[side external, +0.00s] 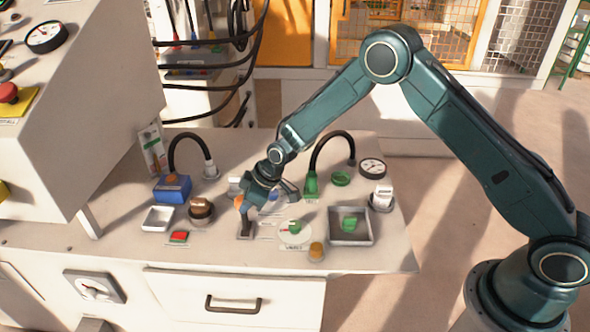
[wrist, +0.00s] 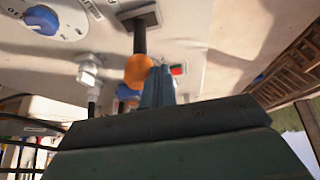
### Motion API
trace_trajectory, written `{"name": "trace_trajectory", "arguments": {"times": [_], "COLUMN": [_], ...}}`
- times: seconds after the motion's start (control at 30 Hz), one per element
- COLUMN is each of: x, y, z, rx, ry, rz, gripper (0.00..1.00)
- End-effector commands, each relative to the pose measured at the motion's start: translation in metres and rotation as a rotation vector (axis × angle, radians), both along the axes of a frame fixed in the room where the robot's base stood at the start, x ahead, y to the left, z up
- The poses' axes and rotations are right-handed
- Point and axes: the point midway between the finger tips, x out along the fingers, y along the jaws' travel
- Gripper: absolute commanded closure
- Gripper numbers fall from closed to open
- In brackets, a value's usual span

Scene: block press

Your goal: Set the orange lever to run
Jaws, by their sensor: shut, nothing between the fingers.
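The orange lever has a round orange knob (side external: 238,201) on a dark stem that rises from a dark slotted plate (side external: 245,230) on the bench top. In the wrist view the orange knob (wrist: 138,70) and its black stem are clear, and the plate is at the top. My gripper (side external: 251,207) is shut and empty, pointing down right beside the knob. In the wrist view the fingers of my gripper (wrist: 158,85) are close against the knob's right side; I cannot tell whether they touch. The markings by the slot are too small to read.
A red button (side external: 179,237) and a metal tray (side external: 158,219) lie left of the lever. A round dial with a green knob (side external: 294,229), an orange-brown knob (side external: 316,251) and a tray with a green block (side external: 349,222) stand to the right. A blue box (side external: 172,188) with a black hose is behind left.

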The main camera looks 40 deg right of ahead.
Motion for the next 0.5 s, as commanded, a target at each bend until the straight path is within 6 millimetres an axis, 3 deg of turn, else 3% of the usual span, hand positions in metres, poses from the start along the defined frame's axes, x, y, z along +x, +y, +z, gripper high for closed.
{"name": "trace_trajectory", "arguments": {"times": [0.5], "x": [0.033], "y": [-0.034], "z": [0.002], "rx": [0.196], "ry": [0.197], "rz": [-0.002], "gripper": [1.00]}}
